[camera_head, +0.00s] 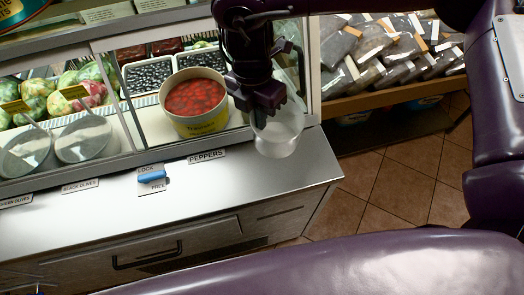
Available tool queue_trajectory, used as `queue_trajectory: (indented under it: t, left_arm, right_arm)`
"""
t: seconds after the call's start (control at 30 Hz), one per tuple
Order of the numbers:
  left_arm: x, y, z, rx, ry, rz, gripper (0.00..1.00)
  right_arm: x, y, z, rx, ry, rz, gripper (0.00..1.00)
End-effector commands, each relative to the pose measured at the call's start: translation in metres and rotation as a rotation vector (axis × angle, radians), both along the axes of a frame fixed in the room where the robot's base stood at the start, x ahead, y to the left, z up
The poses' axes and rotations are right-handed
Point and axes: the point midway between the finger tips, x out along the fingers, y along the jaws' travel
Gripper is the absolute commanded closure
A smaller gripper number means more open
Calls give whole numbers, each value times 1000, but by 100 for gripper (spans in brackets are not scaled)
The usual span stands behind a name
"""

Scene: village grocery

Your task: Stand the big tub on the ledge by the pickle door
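A clear plastic tub (279,133) hangs at the right end of the counter, in front of the case. My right gripper (262,102) comes down over it and appears shut on its wall; the fingers hide part of the tub. The steel ledge (235,174) runs along the front of the glass case. A large cream tub of red peppers (194,103) stands in the case behind the peppers label. My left gripper is out of view.
A blue slider (152,175) sits between lock and free marks on the ledge. Two clear round pieces (83,138) show at the left openings. A drawer handle (146,256) is below. A shelf of packets (385,50) stands right, above tiled floor.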

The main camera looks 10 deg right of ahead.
Motion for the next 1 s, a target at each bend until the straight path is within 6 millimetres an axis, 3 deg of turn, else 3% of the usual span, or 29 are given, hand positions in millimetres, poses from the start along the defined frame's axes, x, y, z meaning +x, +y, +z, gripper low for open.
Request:
queue_trajectory:
  t: [0.1,0.3,0.77,1.0]
  left_arm:
    - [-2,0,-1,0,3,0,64]
    - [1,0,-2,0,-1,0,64]
    - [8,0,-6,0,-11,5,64]
    - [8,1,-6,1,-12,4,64]
  right_arm:
    - [-1,0,-36,2,8,-4,100]
    - [-1,0,-83,2,5,-3,100]
    - [0,0,-136,2,2,-4,100]
    - [1,0,-140,1,-3,-3,100]
